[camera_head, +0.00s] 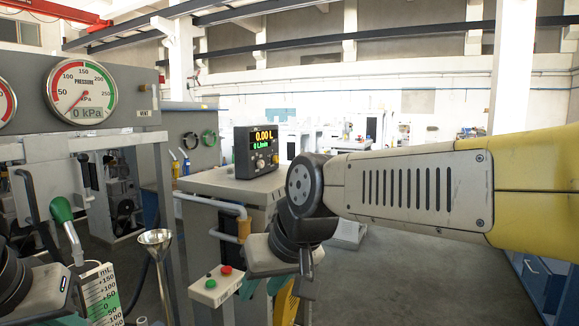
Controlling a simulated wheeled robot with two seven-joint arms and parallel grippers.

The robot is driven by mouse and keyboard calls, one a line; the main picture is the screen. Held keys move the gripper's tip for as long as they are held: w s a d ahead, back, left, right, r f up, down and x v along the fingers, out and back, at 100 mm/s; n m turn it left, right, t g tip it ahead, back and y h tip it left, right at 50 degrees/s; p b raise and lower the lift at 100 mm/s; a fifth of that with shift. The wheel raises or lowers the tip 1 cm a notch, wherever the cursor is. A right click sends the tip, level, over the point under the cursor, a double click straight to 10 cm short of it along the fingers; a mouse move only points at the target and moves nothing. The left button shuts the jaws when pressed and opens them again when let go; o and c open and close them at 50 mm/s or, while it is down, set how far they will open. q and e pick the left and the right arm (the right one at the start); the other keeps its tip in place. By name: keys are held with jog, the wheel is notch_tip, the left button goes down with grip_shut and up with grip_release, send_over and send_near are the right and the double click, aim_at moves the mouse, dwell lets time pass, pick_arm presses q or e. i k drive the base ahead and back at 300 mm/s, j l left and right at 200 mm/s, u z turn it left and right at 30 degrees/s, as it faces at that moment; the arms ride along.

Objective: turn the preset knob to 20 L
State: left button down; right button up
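The meter box (256,151) stands on a grey cabinet left of the picture's middle. Its display reads 0.00 L and 0 L/min. A small round knob (261,164) sits on its lower front; any scale marks around it are too small to read. My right arm reaches in from the right, and its wrist bends down just right of the box. My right gripper (268,287) hangs below and in front of the box, apart from the knob; its finger opening is not clear. My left gripper (62,310) is partly in view at the lower left, its fingers mostly cut off.
A button box with a red button (226,270) and a green button (210,283) is beside my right gripper. A metal funnel (155,238), a green-handled nozzle (62,212) and a pressure gauge (81,90) reading 0 kPa stand left. A pipe (215,205) runs along the cabinet.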

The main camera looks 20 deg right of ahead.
aim_at(261, 163)
jog(key=z, duration=0.65)
jog(key=i+l, duration=0.1)
jog(key=i, duration=0.3)
jog(key=i+l+u, duration=0.1)
jog(key=i, duration=0.35)
jog(key=i+l, duration=0.15)
jog(key=i, duration=0.25)
